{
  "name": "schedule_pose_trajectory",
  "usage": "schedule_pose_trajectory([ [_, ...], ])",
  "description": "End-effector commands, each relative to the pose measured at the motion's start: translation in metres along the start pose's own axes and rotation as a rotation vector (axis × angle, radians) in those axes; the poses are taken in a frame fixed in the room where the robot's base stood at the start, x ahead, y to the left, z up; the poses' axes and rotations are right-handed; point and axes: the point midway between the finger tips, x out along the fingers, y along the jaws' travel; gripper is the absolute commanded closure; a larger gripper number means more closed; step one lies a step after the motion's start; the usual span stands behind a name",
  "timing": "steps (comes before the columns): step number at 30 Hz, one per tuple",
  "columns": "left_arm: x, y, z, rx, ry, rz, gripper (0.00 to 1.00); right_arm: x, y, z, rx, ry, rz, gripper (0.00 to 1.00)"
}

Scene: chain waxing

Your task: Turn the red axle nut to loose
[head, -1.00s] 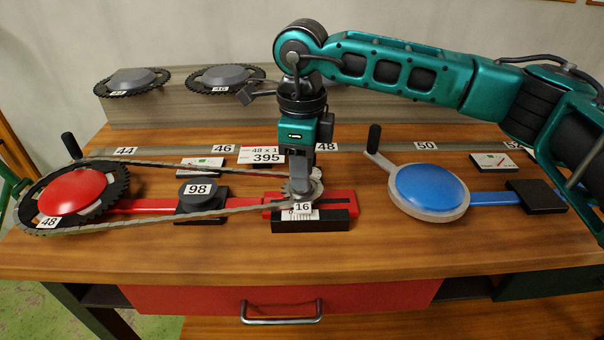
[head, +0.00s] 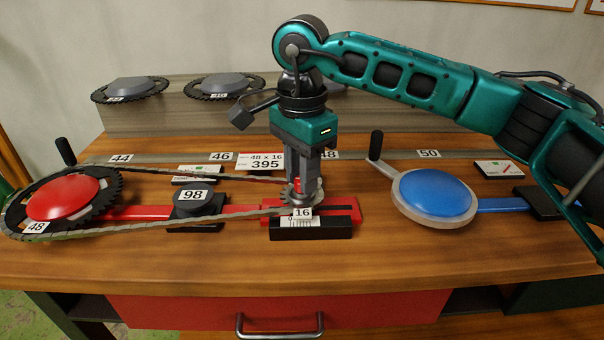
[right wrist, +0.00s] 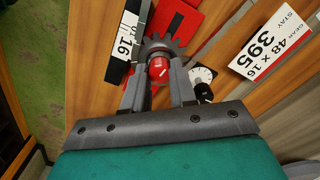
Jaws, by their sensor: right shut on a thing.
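The red axle nut (right wrist: 159,68) sits at the hub of the small sprocket labelled 16 (right wrist: 155,43). In the head view the nut (head: 298,187) shows between my right fingers. My right gripper (head: 300,180) points straight down over it, shut on the nut; in the right wrist view the two fingers (right wrist: 160,80) stand on either side of it. The sprocket sits on the red slotted bracket (head: 345,209). A chain (head: 170,222) runs from it to the big sprocket with the red hub (head: 62,198). My left gripper is not in view.
A black block labelled 98 (head: 198,203) stands along the red bar. A blue disc with a crank (head: 435,193) is at the right. A sign reading 395 (head: 265,162) stands behind my gripper. Spare sprockets (head: 130,90) lie on the grey ledge. The front tabletop is clear.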

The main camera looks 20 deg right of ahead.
Motion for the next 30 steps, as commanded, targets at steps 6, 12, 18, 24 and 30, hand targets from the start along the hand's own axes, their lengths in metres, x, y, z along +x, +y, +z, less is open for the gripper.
schedule_pose_trajectory([
  [6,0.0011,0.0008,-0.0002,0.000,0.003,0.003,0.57,-0.0008,-0.0007,0.0010,-0.092,-0.003,-0.004,1.00],
  [12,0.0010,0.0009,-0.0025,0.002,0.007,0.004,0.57,-0.0012,-0.0007,0.0009,-0.128,-0.003,-0.004,1.00],
  [18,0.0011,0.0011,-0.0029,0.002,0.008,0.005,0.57,-0.0014,-0.0007,0.0009,-0.135,-0.003,-0.004,1.00],
  [24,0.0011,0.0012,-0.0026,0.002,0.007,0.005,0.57,-0.0014,-0.0007,0.0010,-0.134,-0.003,-0.004,1.00],
  [30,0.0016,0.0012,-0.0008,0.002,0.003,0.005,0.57,-0.0010,-0.0005,0.0007,-0.133,-0.002,-0.003,0.58],
])
